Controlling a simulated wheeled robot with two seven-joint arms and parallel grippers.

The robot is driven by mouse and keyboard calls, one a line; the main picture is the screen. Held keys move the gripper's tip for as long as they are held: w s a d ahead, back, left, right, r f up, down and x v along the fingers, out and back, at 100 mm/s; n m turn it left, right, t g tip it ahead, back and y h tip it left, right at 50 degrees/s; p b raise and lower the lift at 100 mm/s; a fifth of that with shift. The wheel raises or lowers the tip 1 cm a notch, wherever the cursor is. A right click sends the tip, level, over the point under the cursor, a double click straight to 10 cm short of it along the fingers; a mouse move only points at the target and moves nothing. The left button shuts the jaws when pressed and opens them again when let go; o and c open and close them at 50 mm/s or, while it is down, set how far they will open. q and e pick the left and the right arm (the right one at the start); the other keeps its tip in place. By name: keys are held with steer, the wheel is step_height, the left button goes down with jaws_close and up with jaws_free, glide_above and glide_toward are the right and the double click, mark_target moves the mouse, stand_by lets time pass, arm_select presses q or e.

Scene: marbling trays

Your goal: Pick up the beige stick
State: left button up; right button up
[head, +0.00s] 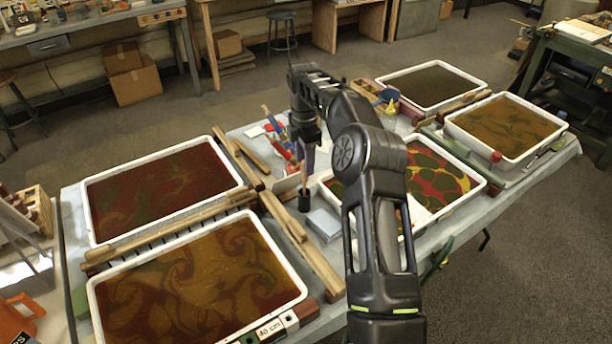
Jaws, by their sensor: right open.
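Several beige wooden sticks lie on the table, and I cannot tell which one is meant. A long stick (312,262) runs diagonally down the middle, with a shorter stick (284,214) on or against it. Two more sticks lie farther back, one (252,157) beside the other (227,147). Another stick (150,238) lies between the two left trays. My right gripper (304,207) points down, just right of the middle sticks. It is open, with nothing visible in it; its fingertips are small and dark. My left gripper is not in view.
White marbling trays stand left (100,222), front left (97,300), right of centre (478,185), back (478,78) and far right (535,152). A grey-blue block (324,224) lies near the right gripper. Bottles and tools clutter the area behind it. My right arm hides part of the table.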

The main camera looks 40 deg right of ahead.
mark_target(304, 184)
steer(key=shift+f, duration=0.15)
steer(key=shift+f, duration=1.25)
steer(key=shift+p, duration=0.3)
steer(key=shift+f, duration=0.3)
step_height(304, 184, down, 4)
steer(key=shift+w+r+p, duration=0.1)
steer(key=shift+r+p, duration=0.15)
steer(key=shift+p, duration=0.7)
steer(key=shift+f, duration=0.55)
steer(key=shift+c, duration=0.3)
jaws_close()
